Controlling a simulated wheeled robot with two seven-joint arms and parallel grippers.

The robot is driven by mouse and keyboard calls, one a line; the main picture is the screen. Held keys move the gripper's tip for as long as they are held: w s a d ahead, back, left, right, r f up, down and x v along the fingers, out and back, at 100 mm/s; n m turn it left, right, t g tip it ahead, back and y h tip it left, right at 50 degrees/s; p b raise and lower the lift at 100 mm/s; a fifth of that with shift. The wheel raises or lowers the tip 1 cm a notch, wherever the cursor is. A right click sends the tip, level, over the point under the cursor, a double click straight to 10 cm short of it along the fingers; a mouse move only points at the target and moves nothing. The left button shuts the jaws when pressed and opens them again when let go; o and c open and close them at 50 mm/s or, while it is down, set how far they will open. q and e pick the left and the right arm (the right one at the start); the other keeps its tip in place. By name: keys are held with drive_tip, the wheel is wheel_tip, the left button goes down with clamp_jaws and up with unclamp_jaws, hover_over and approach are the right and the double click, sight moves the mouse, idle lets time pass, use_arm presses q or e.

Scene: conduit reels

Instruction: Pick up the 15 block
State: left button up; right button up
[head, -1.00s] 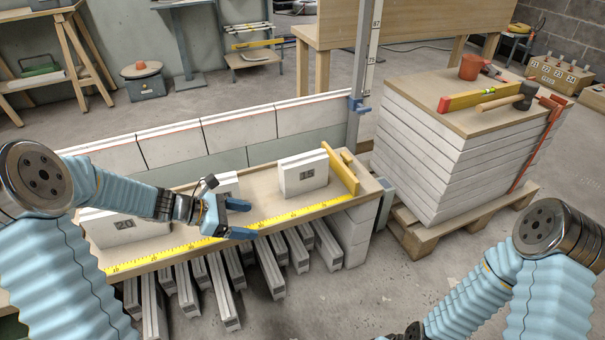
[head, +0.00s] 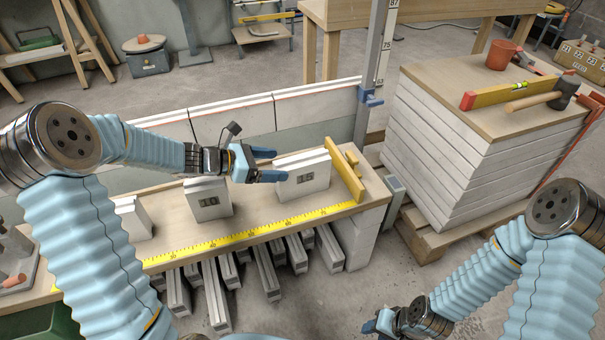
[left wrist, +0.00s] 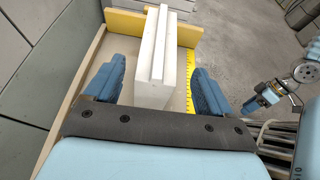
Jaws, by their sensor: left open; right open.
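A pale block (head: 303,180) with a small dark number plate stands upright at the right end of the wooden bench; it looks like the 15 block, but the digits are too small to read surely. My left gripper (head: 272,165) is open at its left end. In the left wrist view the gripper's fingers (left wrist: 155,88) lie on either side of the near end of the block (left wrist: 165,60), with gaps. A second numbered block (head: 208,200) stands left of it, and a third (head: 132,218) is partly hidden by my left arm. My right gripper (head: 378,325) is low at the bottom edge, over the floor.
A yellow stop (head: 345,172) stands right beside the block. A yellow tape (head: 250,233) runs along the bench's front edge. A low block wall (head: 245,120) is behind. A blue-clamped post (head: 372,95) and a stacked pallet (head: 470,150) are to the right.

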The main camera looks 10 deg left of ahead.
sight(289, 163)
use_arm(q)
drive_tip(key=x, duration=0.6)
drive_tip(key=shift+w+d, duration=0.1)
drive_tip(key=shift+w, duration=0.15)
drive_tip(key=shift+r, duration=0.1)
clamp_jaws()
